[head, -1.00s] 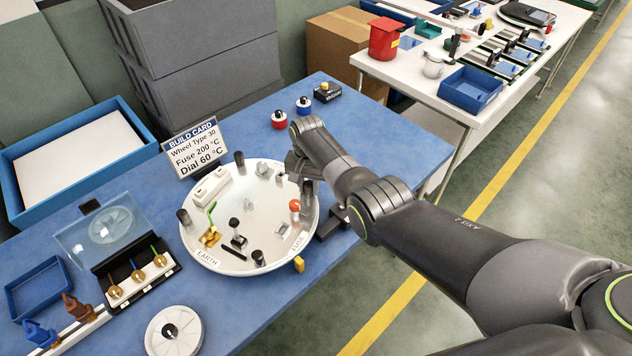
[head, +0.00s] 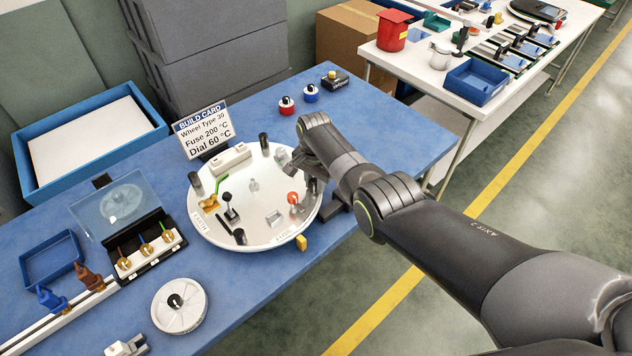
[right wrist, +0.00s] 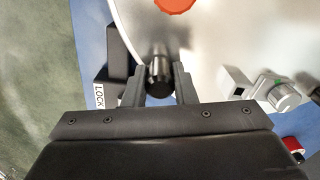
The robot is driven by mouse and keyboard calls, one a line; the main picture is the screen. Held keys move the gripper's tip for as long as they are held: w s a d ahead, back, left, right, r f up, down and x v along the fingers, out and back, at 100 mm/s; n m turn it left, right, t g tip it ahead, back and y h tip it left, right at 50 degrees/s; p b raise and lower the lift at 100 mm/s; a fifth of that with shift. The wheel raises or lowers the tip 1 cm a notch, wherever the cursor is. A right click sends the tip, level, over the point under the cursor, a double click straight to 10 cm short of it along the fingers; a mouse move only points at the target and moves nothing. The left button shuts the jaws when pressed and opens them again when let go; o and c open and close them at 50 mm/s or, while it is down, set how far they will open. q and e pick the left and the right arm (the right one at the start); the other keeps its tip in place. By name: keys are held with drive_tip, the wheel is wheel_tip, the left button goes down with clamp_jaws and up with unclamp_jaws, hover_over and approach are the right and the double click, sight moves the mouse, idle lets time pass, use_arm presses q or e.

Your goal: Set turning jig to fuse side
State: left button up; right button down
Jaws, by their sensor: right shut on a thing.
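The turning jig (head: 262,237) is a round white disc on the blue table. It carries black pegs, a white block (head: 231,157), a brass part with a green lever (head: 209,203) and an orange-red knob (head: 292,197). A small label (head: 284,240), too small to read surely, is at its front rim, near a yellow marker (head: 301,243). My right gripper (head: 312,182) is at the jig's right edge. In the right wrist view its fingers are shut on a black peg (right wrist: 158,80). My left gripper is out of view.
A black block (head: 338,212) stands right of the jig; a LOCK label (right wrist: 100,96) shows beside my fingers. The build card (head: 203,130) stands behind. A white wheel (head: 180,305) and a component holder (head: 150,246) are front left. Red and blue buttons (head: 287,105) are behind.

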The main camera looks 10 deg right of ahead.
drive_tip(key=c, duration=1.2)
unclamp_jaws()
drive_tip(key=shift+s, duration=0.15)
drive_tip(key=shift+r, duration=0.1)
wheel_tip(320, 180, up, 5)
drive_tip(key=shift+r+p, duration=0.1)
drive_tip(key=shift+p, duration=0.6)
wheel_tip(320, 180, up, 12)
drive_tip(key=shift+r+b, duration=0.1)
drive_tip(key=shift+b, duration=0.6)
